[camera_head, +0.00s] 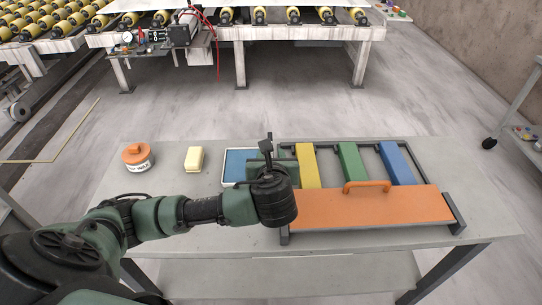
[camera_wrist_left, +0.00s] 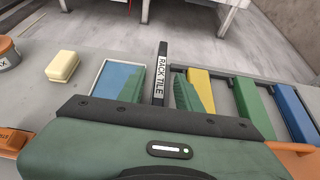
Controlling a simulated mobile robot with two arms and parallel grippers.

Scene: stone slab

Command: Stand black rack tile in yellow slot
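The black rack tile (camera_wrist_left: 160,75) is a thin dark bar with a white label reading RACK TILE. The lower part of the tile is hidden behind the hand. In the head view the tile (camera_head: 266,146) shows just left of the rack. The yellow slot (camera_head: 308,166) is the leftmost coloured strip of the rack, to the right of the gripper, and looks empty. It also shows in the left wrist view (camera_wrist_left: 202,88). My right gripper is not in view.
The rack's green strip (camera_head: 351,163) and blue strip (camera_head: 396,163) lie right of yellow. An orange panel with a handle (camera_head: 368,187) covers its front. A blue white-edged tray (camera_head: 239,167), a pale yellow block (camera_head: 194,159) and an orange-lidded jar (camera_head: 138,157) stand left.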

